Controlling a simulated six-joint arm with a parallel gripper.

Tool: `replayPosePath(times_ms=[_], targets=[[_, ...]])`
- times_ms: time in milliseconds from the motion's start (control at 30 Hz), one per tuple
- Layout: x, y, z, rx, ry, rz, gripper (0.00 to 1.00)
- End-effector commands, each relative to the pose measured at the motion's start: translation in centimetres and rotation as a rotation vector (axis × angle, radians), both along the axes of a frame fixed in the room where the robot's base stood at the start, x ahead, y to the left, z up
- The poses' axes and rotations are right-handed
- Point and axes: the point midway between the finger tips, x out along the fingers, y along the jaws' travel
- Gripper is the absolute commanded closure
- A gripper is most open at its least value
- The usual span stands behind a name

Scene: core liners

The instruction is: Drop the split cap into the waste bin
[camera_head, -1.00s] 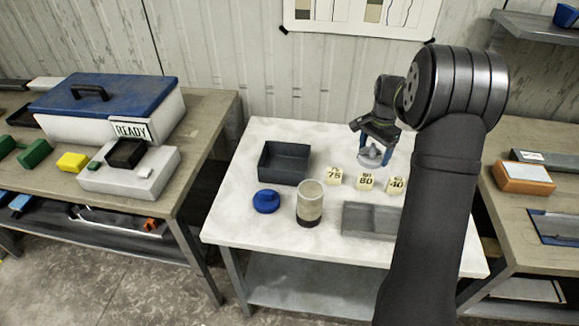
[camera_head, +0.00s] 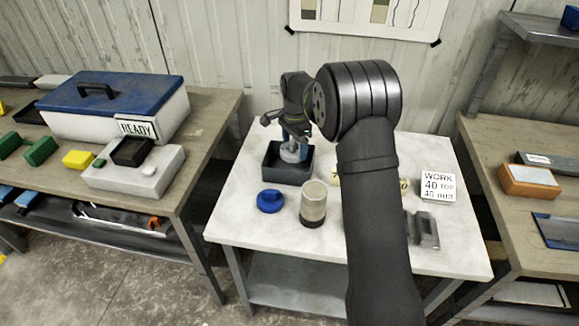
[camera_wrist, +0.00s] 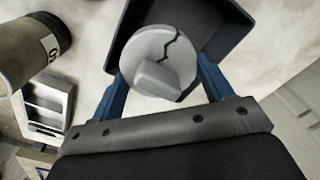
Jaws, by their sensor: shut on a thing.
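My gripper (camera_head: 293,143) is shut on the split cap (camera_head: 291,154), a pale grey disc. In the wrist view the cap (camera_wrist: 152,50) shows a dark jagged crack across its face and a raised grip bar, and sits between the blue fingers of my gripper (camera_wrist: 158,80). The waste bin, an open dark box (camera_head: 287,175), stands on the white table below the cap. Its dark walls also show behind the cap in the wrist view (camera_wrist: 222,30). The cap appears over the bin's opening; its exact height above the rim is hard to tell.
A blue cap (camera_head: 270,201) and an upright core liner (camera_head: 313,207) stand in front of the bin. My arm covers most of the number blocks and part of a grey tray (camera_head: 427,231). A WORK sign (camera_head: 437,187) stands at right. A bench with a toolbox (camera_head: 115,105) is at left.

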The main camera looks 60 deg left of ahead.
Motion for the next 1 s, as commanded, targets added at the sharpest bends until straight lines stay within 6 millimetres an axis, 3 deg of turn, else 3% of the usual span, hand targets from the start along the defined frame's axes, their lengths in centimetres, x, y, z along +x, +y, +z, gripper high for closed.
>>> replayPosePath(times_ms=[300,667,700,800,1000], targets=[[0.0,-0.1,-3.1,-0.001,0.001,0.0,0.56],[0.0,0.0,-3.4,0.0,0.0,0.001,0.56],[0.0,0.0,-3.4,0.0,0.0,0.001,0.2],[0.0,0.0,-3.4,0.0,0.0,0.001,0.02],[0.0,0.0,-3.4,0.0,0.0,0.001,0.02]])
